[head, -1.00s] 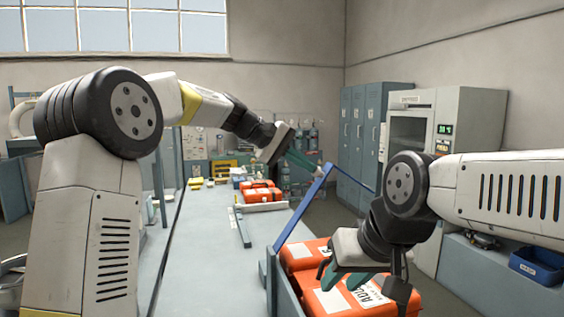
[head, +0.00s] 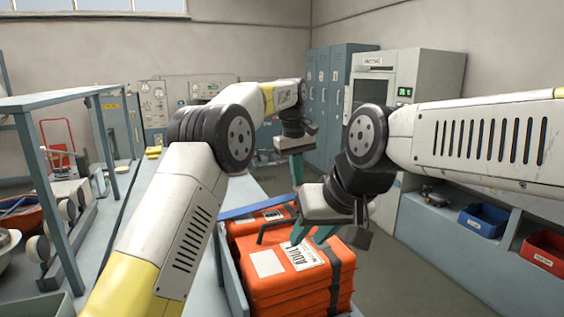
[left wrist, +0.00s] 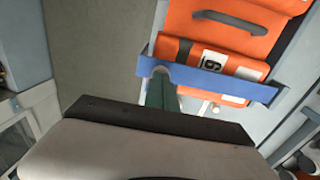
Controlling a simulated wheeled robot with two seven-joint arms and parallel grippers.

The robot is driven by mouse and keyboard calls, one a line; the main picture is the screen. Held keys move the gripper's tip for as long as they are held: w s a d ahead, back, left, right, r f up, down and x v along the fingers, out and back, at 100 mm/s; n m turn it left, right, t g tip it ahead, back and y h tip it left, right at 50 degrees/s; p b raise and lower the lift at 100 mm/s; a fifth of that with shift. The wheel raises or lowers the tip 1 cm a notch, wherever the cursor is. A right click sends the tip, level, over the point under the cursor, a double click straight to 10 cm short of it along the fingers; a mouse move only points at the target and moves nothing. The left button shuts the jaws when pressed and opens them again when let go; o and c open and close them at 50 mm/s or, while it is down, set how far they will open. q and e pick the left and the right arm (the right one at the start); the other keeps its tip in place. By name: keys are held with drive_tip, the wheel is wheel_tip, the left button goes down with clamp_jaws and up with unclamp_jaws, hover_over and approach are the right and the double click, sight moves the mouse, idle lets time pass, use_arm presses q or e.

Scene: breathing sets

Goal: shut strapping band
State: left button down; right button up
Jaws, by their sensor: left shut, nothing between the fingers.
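In the left wrist view, the band (left wrist: 215,76) runs straight across an orange case (left wrist: 232,28). My left gripper (head: 298,182) is shut and empty, pointing down beyond the cases. In the left wrist view its green fingers (left wrist: 161,90) reach the band near its left end; I cannot tell if they touch. My right gripper (head: 312,236) is over the near orange case, its green fingers apart. Its far finger is partly hidden.
A grey table (head: 112,265) runs along the left of the cases, with a grey-blue frame (head: 45,200) on it. Lockers (head: 330,100) and a white cabinet (head: 435,90) stand behind.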

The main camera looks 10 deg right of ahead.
use_arm(q)
drive_tip(key=shift+w+d+f, duration=0.1)
drive_tip(key=shift+d+f, duration=0.1)
drive_tip(key=shift+f, duration=0.55)
drive_tip(key=shift+d+f, duration=0.2)
drive_tip(key=shift+f, duration=0.7)
